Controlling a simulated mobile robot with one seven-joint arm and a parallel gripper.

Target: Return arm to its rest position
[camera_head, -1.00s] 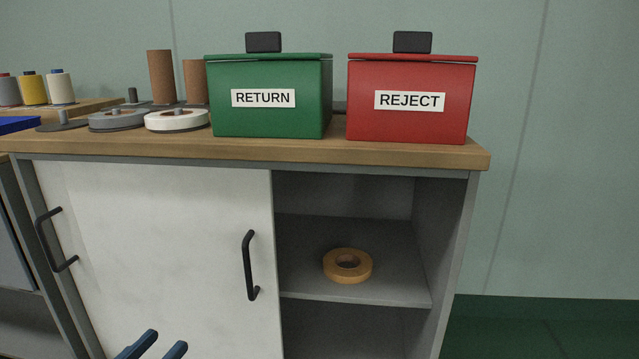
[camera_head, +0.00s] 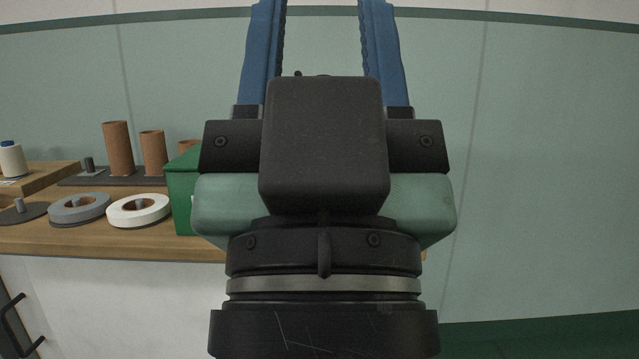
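My gripper (camera_head: 322,25) is raised in the middle of the head view, pointing up. Its two blue fingers stand wide apart with only the wall showing between them, so it is open and empty. The fingertips are at or past the top edge of the picture. My wrist and gripper body hide much of the worktop and the cabinet behind.
A green box (camera_head: 181,190) shows partly at the left of my wrist. On the worktop (camera_head: 100,240) stand a white roll (camera_head: 152,211), a grey roll (camera_head: 64,212) and brown tubes (camera_head: 118,148). A white spool (camera_head: 12,160) is at far left. The wall area at right is clear.

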